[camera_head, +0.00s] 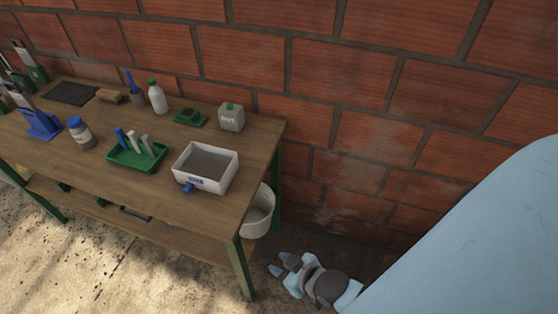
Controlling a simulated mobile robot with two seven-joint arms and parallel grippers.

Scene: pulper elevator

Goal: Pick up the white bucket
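The white bucket (260,212) is at the right end of the wooden workbench, partly hidden by the bench top. I cannot tell whether it rests on the lower shelf or the floor. My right gripper (281,265) is low, below and a little right of the bucket in the picture, apart from it. Its two fingertips point left with a gap between them, and nothing shows between them. My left gripper is not in view.
The workbench (130,182) holds a white open box (228,179), a green tray (138,160) with tools, bottles and a grey container (231,117). A green bench leg (242,270) stands left of my gripper. A brick wall (370,100) closes the back.

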